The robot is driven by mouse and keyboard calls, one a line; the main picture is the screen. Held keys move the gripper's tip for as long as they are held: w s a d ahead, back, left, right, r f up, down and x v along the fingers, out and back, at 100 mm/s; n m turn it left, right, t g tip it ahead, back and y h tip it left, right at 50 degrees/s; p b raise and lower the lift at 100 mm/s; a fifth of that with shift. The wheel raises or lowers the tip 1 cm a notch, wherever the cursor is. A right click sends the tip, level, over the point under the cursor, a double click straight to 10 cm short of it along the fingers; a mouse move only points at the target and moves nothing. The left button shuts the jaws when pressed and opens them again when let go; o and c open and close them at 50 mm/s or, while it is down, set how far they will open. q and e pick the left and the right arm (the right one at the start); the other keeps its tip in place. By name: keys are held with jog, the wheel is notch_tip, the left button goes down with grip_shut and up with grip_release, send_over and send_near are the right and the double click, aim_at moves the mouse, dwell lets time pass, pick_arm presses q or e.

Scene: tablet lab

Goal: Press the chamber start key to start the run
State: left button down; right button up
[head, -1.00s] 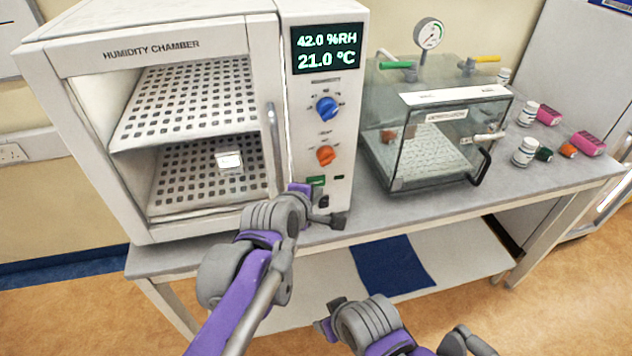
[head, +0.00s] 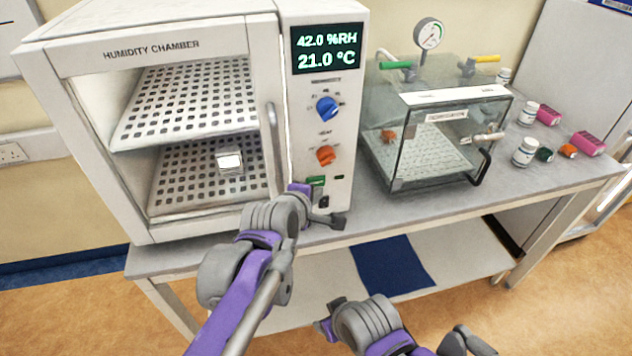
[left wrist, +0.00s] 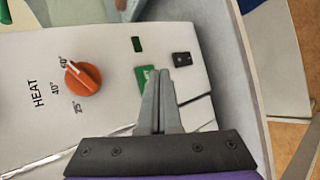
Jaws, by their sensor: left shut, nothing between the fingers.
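The humidity chamber (head: 75,75) stands on the bench with its control panel on the right. Its green start key (head: 316,181) is low on the panel, below the orange heat knob (head: 325,156). In the left wrist view, my left gripper (left wrist: 159,73) is shut and empty. Its fingertips overlap the right part of the green key (left wrist: 145,79); I cannot tell whether they touch it. A black switch (left wrist: 181,58) is beside the fingertips, and a small dark green lamp (left wrist: 137,45) is nearby. The fingers of my right gripper cannot be made out at the bottom of the head view.
The display (head: 327,48) reads 42.0 %RH and 21.0 °C. A blue knob (head: 327,109) sits above the orange one. A clear desiccator box (head: 440,150) with a gauge stands to the right. Bottles (head: 525,151) and pink boxes (head: 587,144) are further right.

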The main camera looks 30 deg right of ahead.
pick_arm(q)
jog(key=shift+w, duration=0.1)
dwell(0.5)
jog(key=shift+w+d, duration=0.1)
jog(key=shift+w, duration=0.25)
jog(key=shift+w+d, duration=0.1)
jog(key=shift+w, duration=0.2)
dwell(0.5)
jog(key=shift+s, duration=0.1)
jog(key=shift+s+a, duration=0.2)
jog(key=shift+s, duration=0.45)
jog(key=shift+s+a+p, duration=0.2)
jog(key=shift+s+p, duration=0.05)
jog(key=shift+s, duration=0.55)
jog(key=shift+s+a+p, duration=0.2)
jog(key=shift+s, duration=0.65)
jog(key=shift+s+a+p, duration=0.2)
jog(key=shift+s+p, duration=0.05)
jog(key=shift+s, duration=0.55)
